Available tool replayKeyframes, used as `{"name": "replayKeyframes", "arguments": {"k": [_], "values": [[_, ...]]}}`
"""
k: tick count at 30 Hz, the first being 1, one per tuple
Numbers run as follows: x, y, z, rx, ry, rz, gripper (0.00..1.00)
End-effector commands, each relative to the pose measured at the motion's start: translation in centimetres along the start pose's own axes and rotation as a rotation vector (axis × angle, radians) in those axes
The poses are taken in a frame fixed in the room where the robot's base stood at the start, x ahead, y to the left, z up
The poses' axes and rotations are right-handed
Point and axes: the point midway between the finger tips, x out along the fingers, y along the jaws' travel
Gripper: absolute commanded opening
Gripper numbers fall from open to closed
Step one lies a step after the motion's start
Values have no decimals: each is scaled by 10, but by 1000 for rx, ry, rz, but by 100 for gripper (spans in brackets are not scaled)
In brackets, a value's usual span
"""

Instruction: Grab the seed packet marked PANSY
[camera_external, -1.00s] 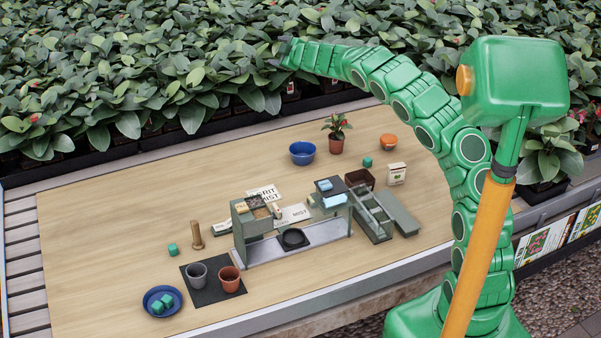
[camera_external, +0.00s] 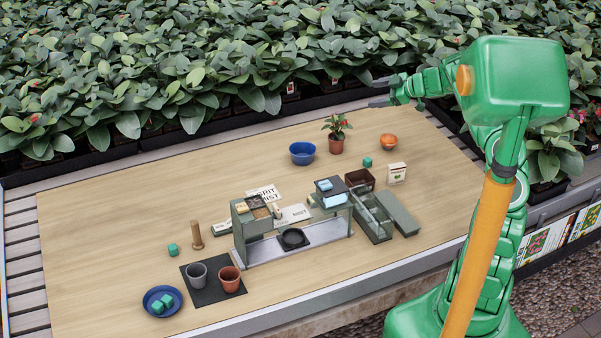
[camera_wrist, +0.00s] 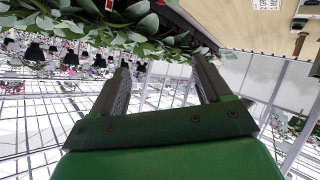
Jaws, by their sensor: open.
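No marking that reads PANSY can be made out in either view. A small upright cream box or packet with a green mark (camera_external: 396,173) stands at the right of the table; its print is too small to read. Small flat yellowish and brown pieces (camera_external: 254,207) lie on top of the grey-green stand, also unreadable. My gripper (camera_external: 377,92) is open and empty, high beyond the table's back edge, in front of the leaves and well away from these things. In the wrist view my gripper (camera_wrist: 163,80) shows two parted fingers with nothing between them.
The grey-green stand (camera_external: 300,246) is mid-table, with light-blue items (camera_external: 335,199) at its right end. The table's left back is clear.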

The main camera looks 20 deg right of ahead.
Motion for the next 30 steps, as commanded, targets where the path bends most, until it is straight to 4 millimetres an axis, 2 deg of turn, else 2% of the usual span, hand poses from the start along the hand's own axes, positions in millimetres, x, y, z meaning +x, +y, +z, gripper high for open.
{"name": "replayKeyframes", "arguments": {"k": [1,6,19,30], "values": [[-18,-9,14,37,-2,-23,77],[-59,-41,37,142,20,-109,77],[-127,-94,64,331,55,-229,77],[-101,-117,108,334,59,-234,77]]}}
